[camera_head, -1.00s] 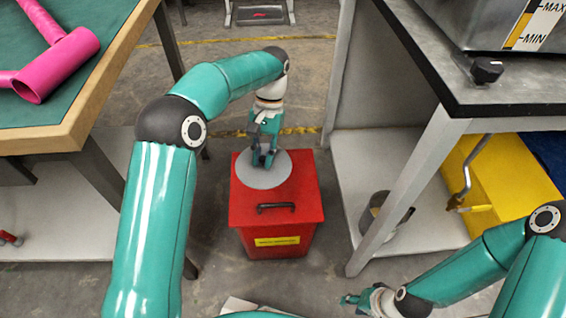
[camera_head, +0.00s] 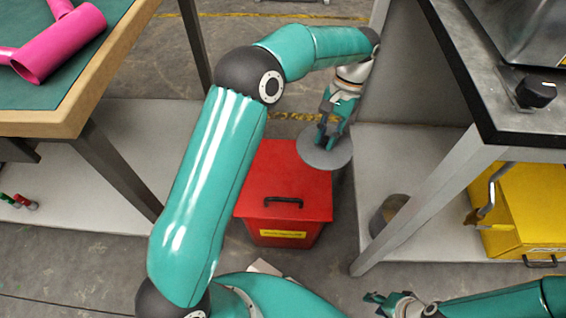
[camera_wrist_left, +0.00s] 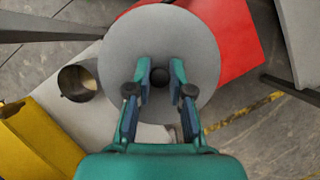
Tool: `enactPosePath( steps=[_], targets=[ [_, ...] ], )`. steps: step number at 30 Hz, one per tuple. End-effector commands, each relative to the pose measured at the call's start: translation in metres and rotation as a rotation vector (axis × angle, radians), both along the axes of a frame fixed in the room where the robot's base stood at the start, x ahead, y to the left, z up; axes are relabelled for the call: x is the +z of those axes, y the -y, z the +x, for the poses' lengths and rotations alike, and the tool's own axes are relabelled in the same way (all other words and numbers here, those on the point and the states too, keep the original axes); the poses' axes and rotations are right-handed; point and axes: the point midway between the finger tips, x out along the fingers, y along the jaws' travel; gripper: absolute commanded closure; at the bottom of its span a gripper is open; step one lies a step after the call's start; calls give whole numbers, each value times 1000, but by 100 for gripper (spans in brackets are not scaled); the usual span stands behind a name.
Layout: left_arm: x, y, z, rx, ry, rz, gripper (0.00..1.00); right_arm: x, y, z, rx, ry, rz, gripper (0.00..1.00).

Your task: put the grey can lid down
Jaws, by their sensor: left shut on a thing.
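The grey can lid (camera_head: 327,160) is a flat round disc, held up near the right rear corner of a red box with a black handle. In the left wrist view the lid (camera_wrist_left: 160,28) fills the upper middle, with a dark knob at its centre. My left gripper (camera_head: 326,140) is shut on that knob, one finger at each side. An open grey can (camera_head: 388,212) stands on the low shelf at the right, apart from the lid; it also shows in the left wrist view (camera_wrist_left: 77,84). My right gripper (camera_head: 374,300) is low at the picture's bottom, its jaws too small to judge.
The red box (camera_head: 285,195) stands on the floor between two benches. The right bench's leg (camera_head: 420,205) rises beside the can. A yellow box (camera_head: 530,210) stands on the right shelf. Pink pipes (camera_head: 60,45) lie on the green-topped left bench. Bare shelf (camera_head: 385,160) lies behind the can.

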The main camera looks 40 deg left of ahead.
Motion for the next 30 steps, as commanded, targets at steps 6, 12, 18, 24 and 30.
enactPosePath(
  steps=[6,12,18,24,30],
  targets=[
    [5,-29,-1,-300,-2,3,100,13,0,0,0,0,0,60],
    [14,-72,-5,-843,-2,5,100,30,0,0,0,0,0,60],
    [23,-101,-7,-1362,2,5,100,41,0,0,0,0,0,60],
    [19,-109,-8,-1604,1,3,100,42,0,0,0,0,0,60],
    [-20,-110,-9,-1624,-1,0,100,27,0,0,0,0,0,60]
  ],
)
